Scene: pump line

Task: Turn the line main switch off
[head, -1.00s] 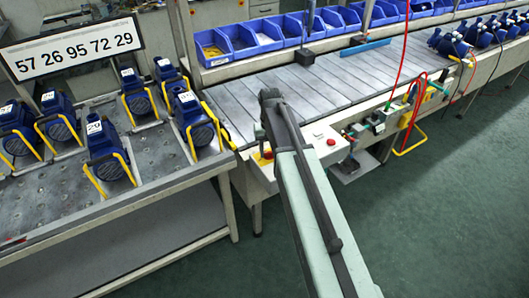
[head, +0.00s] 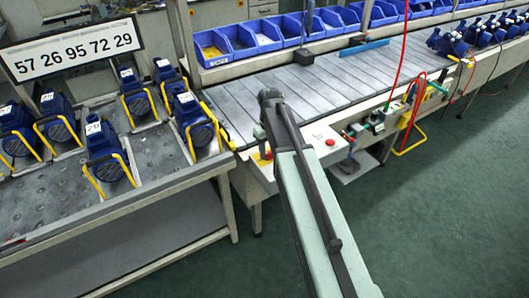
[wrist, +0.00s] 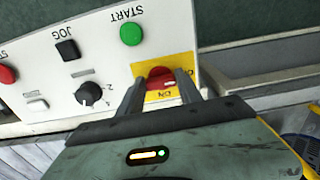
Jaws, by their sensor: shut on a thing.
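The line main switch is a red handle (wrist: 160,72) on a yellow plate at the end of a white control panel (wrist: 110,60). In the wrist view my gripper (wrist: 161,84) has one finger on each side of the red handle and is shut on it. An upside-down "ON" label shows on the yellow plate, close to the gripper. The handle's exact angle is hard to tell because the fingers cover part of it. In the head view my arm hides most of the switch; only a bit of its yellow plate (head: 261,157) shows.
The panel also carries a green START button (wrist: 131,34), a black JOG button (wrist: 68,50), a selector knob (wrist: 89,93) and a red button (wrist: 7,74). A rack of blue pumps (head: 105,150) stands at the left. The conveyor (head: 300,85) lies behind the panel.

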